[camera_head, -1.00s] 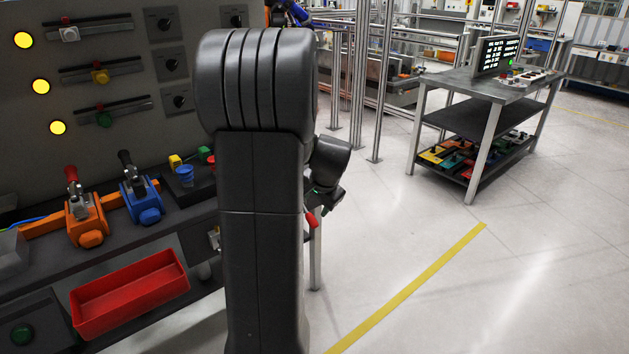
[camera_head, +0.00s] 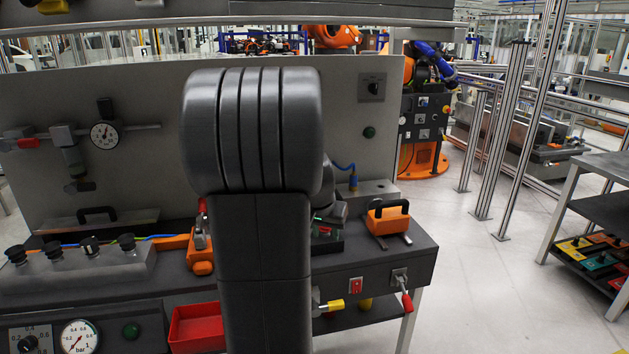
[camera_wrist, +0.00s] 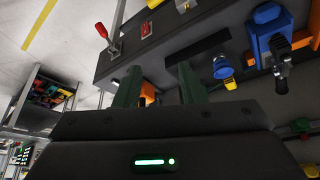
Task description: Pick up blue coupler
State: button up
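In the wrist view a small blue cylindrical part (camera_wrist: 221,66) stands on the dark bench beside a small yellow piece; it appears to be the blue coupler. A larger blue clamp-like unit (camera_wrist: 268,30) with a dark handle is to its right. In the head view a blue fitting (camera_head: 353,183) with a blue hose stands at the panel's right; I cannot tell whether it is the same part. In the head view my arm hides the middle of the bench.
An orange handled block (camera_head: 388,218) sits at the bench's right end. A red lever (camera_head: 407,301) sticks out from the front edge. A red bin (camera_head: 195,328) hangs below the bench.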

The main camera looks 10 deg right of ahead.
aim_at(353, 177)
jog(key=i+l+u, duration=0.2)
jog(key=i+l, duration=0.2)
jog(key=l, duration=0.25)
jog(key=i+l+u, duration=0.2)
jog(key=i+l, duration=0.15)
jog(key=l, duration=0.35)
jog(key=i+l+u, duration=0.1)
jog(key=l, duration=0.25)
jog(key=i+l, duration=0.25)
jog(key=l, duration=0.15)
jog(key=i+l+u, duration=0.15)
jog(key=l, duration=0.2)
